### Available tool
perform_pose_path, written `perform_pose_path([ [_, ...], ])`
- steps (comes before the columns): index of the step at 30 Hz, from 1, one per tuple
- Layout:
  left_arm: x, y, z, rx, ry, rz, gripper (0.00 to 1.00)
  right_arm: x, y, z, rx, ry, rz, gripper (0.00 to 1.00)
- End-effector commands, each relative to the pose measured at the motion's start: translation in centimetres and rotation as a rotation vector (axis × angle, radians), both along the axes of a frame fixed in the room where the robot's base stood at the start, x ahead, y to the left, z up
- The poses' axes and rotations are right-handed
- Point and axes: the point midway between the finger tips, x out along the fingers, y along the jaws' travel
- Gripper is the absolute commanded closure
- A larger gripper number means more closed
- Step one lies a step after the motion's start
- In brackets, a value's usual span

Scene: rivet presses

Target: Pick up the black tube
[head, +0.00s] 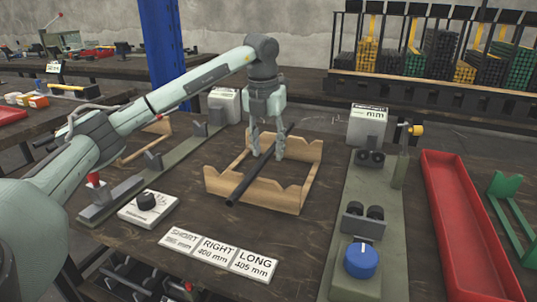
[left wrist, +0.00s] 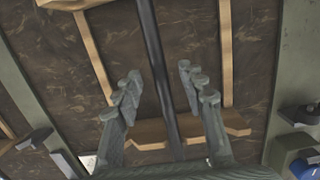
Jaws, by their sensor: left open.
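The black tube (head: 243,181) lies across a wooden cradle (head: 262,196) in the middle of the table, its near end sticking out over the front wall. My left gripper (head: 267,156) points down over the cradle with its fingers open on either side of the tube. In the left wrist view the tube (left wrist: 160,70) runs between the two spread fingers (left wrist: 160,88), with a gap on both sides. I cannot tell the exact height of the fingertips against the tube. My right gripper is not in view.
Cards (head: 217,251) marked SHORT, RIGHT and LONG lie in front of the cradle. A green-grey fixture with a blue knob (head: 361,260) and a red tray (head: 468,225) stand at right. A dial box (head: 149,207) and a long rail (head: 160,172) stand at left.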

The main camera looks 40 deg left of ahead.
Motion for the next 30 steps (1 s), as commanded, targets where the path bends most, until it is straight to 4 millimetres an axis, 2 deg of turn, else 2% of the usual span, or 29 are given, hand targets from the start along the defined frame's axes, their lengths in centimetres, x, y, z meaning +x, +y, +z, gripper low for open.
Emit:
perform_pose_path([
  [2,0.0,0.0,0.0,0.0,0.0,0.0,0.59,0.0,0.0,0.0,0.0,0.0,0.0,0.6],
  [12,0.0,0.0,0.1,0.0,0.0,0.0,1.0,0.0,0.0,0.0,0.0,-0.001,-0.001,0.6],
  [24,0.0,0.0,0.2,-0.001,-0.001,0.001,1.0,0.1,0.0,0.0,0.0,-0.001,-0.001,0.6],
  [30,0.1,-0.1,1.7,-0.002,-0.005,0.001,1.0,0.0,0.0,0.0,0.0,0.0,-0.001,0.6],
])
